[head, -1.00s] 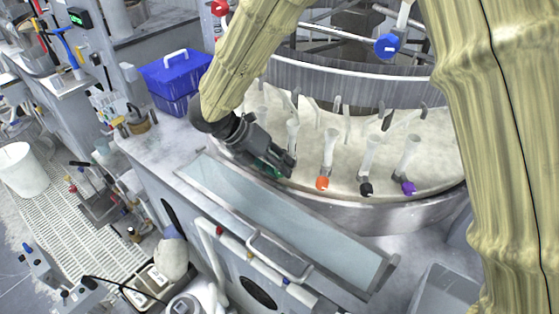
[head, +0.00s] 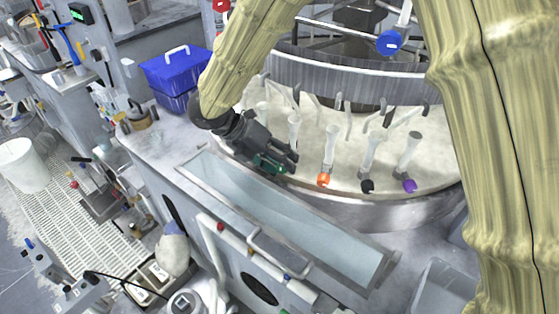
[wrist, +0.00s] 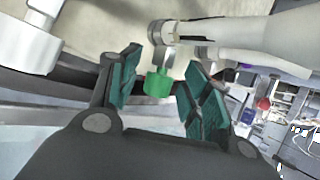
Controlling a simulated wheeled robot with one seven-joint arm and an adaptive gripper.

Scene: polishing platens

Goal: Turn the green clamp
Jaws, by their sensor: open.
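The green clamp (wrist: 158,84) shows in the wrist view between the two teal-padded fingers of my gripper (wrist: 165,88). It hangs at the end of a pale rod fitting, a little beyond the fingertips. A gap shows between it and the right finger; contact with the left finger cannot be told. In the head view my gripper (head: 281,164) is at the front left rim of the round platen (head: 335,205), with its fingers open. The green clamp is hidden behind the fingers there.
Orange (head: 323,180), black (head: 367,186) and purple (head: 410,186) clamps stand along the platen to the right, on white posts. A shallow trough (head: 290,215) lies in front of the rim. A blue box (head: 175,72) stands at the back left.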

